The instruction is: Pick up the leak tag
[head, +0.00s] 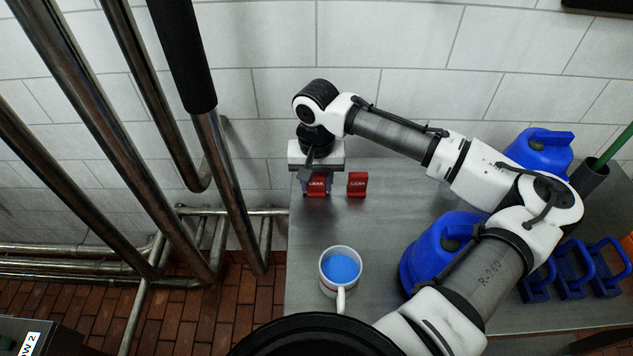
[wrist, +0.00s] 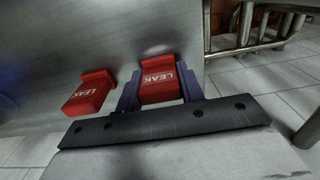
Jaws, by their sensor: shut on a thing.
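Two red leak tags with white "LEAK" lettering are near the back left corner of the metal table. One leak tag (head: 317,186) is between the fingers of my gripper (head: 316,184); it also shows in the wrist view (wrist: 160,82). My gripper (wrist: 160,92) is shut on this tag, with a dark finger on each side. I cannot tell whether the tag still touches the table. The other leak tag (head: 357,184) stands just to the right in the head view, apart from the gripper. It shows on the left in the wrist view (wrist: 90,93).
A mug of blue liquid (head: 340,268) stands near the table's (head: 385,215) left edge. Blue jugs (head: 436,250) and (head: 540,152) stand to the right, with several blue-handled items (head: 570,270) nearby. Metal pipes (head: 150,180) rise left of the table.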

